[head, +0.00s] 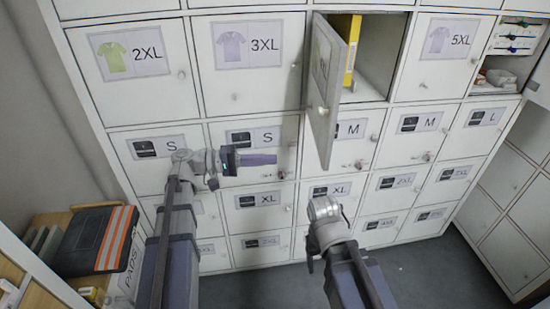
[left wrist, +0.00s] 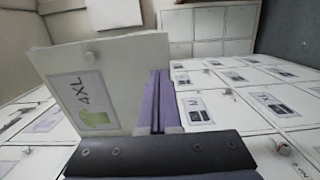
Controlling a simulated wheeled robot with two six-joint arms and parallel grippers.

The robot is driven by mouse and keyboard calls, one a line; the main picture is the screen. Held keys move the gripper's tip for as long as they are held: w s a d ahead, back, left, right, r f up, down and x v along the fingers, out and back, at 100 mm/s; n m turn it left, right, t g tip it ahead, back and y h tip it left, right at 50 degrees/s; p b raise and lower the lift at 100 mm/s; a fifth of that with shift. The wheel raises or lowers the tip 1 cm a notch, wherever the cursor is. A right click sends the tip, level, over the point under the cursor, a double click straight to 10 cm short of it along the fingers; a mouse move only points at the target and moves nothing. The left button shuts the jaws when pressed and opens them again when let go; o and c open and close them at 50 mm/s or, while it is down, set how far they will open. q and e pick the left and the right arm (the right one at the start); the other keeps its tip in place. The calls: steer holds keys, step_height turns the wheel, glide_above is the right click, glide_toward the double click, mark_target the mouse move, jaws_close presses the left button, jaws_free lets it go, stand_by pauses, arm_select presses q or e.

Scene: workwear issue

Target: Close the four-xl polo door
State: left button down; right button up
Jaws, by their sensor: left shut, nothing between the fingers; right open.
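The 4XL polo door (head: 322,95) stands open, swung outward from its compartment in the top row of the locker wall. Its label with a green shirt and its round knob show in the left wrist view (left wrist: 115,75). The open compartment (head: 378,75) holds a yellow binder (head: 352,50). My left gripper (head: 270,159) is shut and empty, in front of the S doors, left of and below the open door. In the left wrist view its purple fingers (left wrist: 160,95) overlap the door's edge; I cannot tell whether they touch. My right gripper's fingers are not visible.
My right arm (head: 335,240) is low in front of the XL door. Closed 2XL (head: 140,65) and 3XL (head: 250,65) doors lie left of the opening, closed 5XL (head: 440,55) right. An open compartment (head: 510,55) is at far right. Shelves with folders (head: 85,245) stand lower left.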

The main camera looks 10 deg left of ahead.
mark_target(321, 158)
arm_select(q)
steer(key=d, duration=0.3)
steer(key=w+d, duration=0.1)
steer(key=d, duration=0.3)
steer(key=w+d, duration=0.1)
steer(key=d, duration=0.3)
steer(key=shift+w+d, duration=0.15)
steer(key=shift+d, duration=0.05)
